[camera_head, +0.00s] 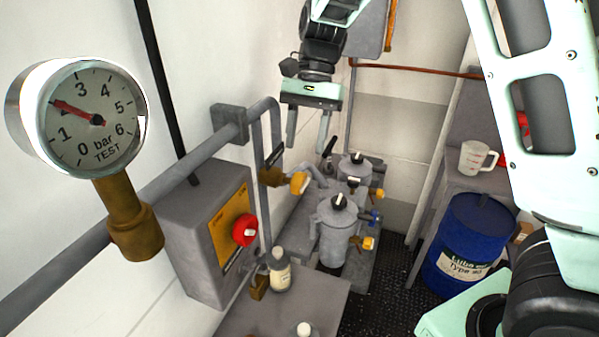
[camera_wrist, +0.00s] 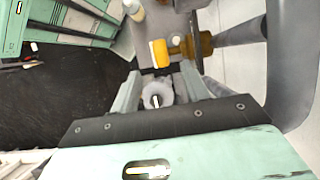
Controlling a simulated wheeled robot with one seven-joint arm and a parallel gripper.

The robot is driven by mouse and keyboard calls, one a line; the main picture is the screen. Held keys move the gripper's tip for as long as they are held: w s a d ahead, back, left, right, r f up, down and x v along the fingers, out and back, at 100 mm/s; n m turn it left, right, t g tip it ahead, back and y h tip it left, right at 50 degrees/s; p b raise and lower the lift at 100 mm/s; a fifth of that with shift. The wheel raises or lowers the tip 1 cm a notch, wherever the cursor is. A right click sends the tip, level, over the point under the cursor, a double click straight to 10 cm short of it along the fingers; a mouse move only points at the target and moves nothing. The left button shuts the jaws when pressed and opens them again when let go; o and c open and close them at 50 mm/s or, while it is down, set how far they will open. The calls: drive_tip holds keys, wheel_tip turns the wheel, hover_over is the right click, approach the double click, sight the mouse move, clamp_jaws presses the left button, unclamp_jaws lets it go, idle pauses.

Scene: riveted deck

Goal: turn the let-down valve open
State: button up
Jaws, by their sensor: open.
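A yellow-handled valve with a brass body (camera_head: 299,183) sits on the grey wall pipe, left of centre; no label on it is readable, so I cannot tell for sure that it is the let-down valve. In the wrist view its yellow handle (camera_wrist: 160,53) shows just beyond the fingertips. My gripper (camera_head: 307,148) is open and empty, fingers pointing down, above the valve and apart from it. Between the fingers in the wrist view (camera_wrist: 160,72) a grey pot with a dark knob (camera_wrist: 155,96) shows farther below. The round gauge (camera_head: 90,118) has its red needle near 2 bar.
A grey box with a red knob (camera_head: 245,230) hangs on the wall. Grey pots (camera_head: 334,240) with smaller yellow and blue handles stand beyond the valve. A bottle (camera_head: 279,272) stands on the near bench. A blue drum (camera_head: 468,240) and white mug (camera_head: 476,157) are right.

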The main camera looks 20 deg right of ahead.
sight(300, 173)
drive_tip(key=p+x, duration=0.1)
drive_tip(key=x, duration=0.7)
drive_tip(key=shift+f+p, duration=0.3)
drive_tip(key=shift+p, duration=0.1)
drive_tip(key=c, duration=1)
